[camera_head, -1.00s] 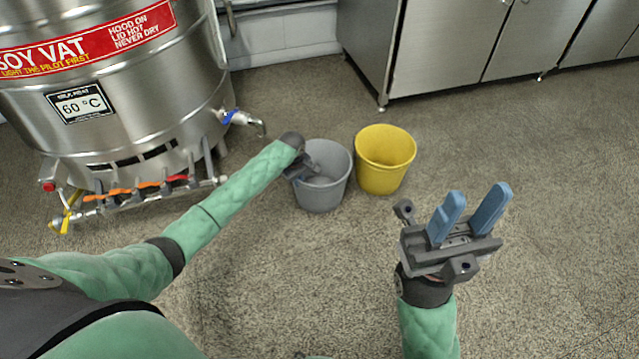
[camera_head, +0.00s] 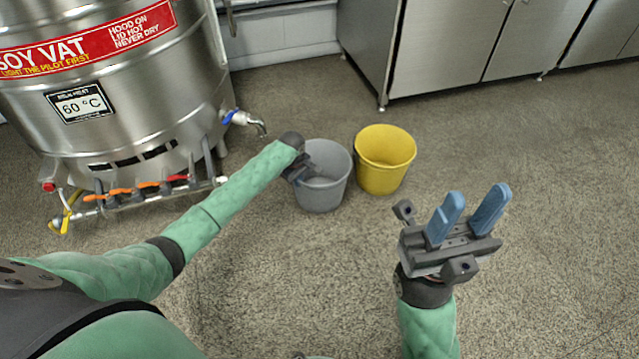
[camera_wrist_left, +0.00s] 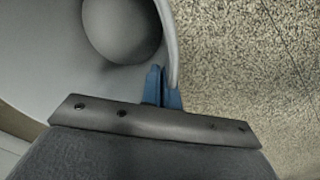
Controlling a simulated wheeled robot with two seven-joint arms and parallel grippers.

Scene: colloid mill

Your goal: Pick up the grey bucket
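The grey bucket (camera_head: 324,199) stands upright on the floor, left of the yellow bucket. My left gripper (camera_head: 314,175) reaches over its left rim in the head view; the wrist and forearm partly hide that side. In the left wrist view, the blue fingers (camera_wrist_left: 164,92) are close together with the bucket's wall (camera_wrist_left: 173,45) between them, one inside and one outside. A darker round shape shows inside the bucket. My right gripper (camera_head: 468,215) is open and empty, apart from the buckets, with its two blue fingers spread.
The yellow bucket (camera_head: 385,165) stands close to the right of the grey one. A steel soy vat (camera_head: 130,130) with a tap (camera_head: 243,119) and low burner pipes is at the left. Steel cabinets (camera_head: 440,50) line the back. The floor in front of the buckets is clear.

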